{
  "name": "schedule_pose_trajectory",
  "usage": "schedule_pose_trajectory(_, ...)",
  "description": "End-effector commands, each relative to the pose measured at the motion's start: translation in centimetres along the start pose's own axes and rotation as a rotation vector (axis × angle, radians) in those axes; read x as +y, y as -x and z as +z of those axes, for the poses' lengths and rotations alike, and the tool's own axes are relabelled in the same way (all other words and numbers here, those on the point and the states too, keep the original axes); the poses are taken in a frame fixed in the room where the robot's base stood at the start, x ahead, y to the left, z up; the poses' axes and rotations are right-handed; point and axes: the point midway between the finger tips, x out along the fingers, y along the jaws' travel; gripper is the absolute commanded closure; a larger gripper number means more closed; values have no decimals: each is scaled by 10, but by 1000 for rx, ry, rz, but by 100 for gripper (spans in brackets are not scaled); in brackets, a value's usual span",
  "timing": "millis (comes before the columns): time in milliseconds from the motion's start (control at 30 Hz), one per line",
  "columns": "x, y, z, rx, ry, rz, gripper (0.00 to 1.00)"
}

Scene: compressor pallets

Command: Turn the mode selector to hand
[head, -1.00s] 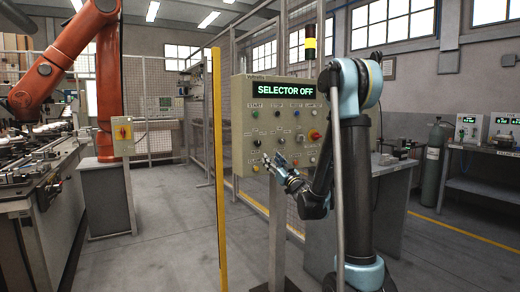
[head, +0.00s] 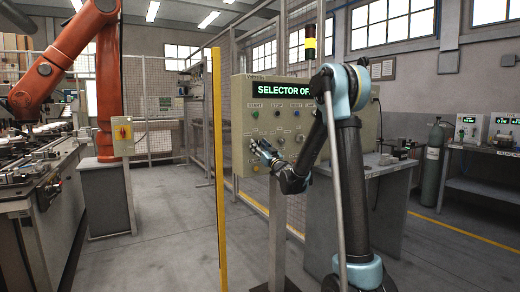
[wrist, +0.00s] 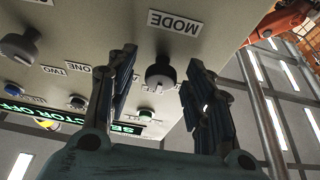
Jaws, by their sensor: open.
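The mode selector is a dark round knob with a grey grip (wrist: 160,72), on the panel beside an upside-down "MODE" label (wrist: 173,21) in the wrist view. My gripper (wrist: 162,58) is open, with one finger on each side of the knob in that picture. I cannot tell whether either finger touches it. In the head view my gripper (head: 257,148) is at the lower left of the beige control panel (head: 242,105) and hides the knob. The green panel display (head: 281,87) reads "SELECTOR OF", its end covered by my arm.
Other knobs sit close by, one near labels "ONE" and "TWO" (wrist: 20,45). Several buttons are on the panel (head: 255,115). A yellow post (head: 218,170) stands just left of the panel. A grey bench (head: 385,180) stands to the right.

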Motion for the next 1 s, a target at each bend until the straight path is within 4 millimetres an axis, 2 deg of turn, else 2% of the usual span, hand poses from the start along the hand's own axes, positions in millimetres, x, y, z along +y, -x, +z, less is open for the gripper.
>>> schedule_pose_trajectory(200, 0, 0, 0, 0, 0, 0, 53)
schedule_pose_trajectory(400, 0, 0, 0, 0, -1, 0, 97)
schedule_pose_trajectory(767, 2, 0, 0, -1, 29, -9, 98)
schedule_pose_trajectory(1000, 3, 0, 0, -1, 149, -58, 98)
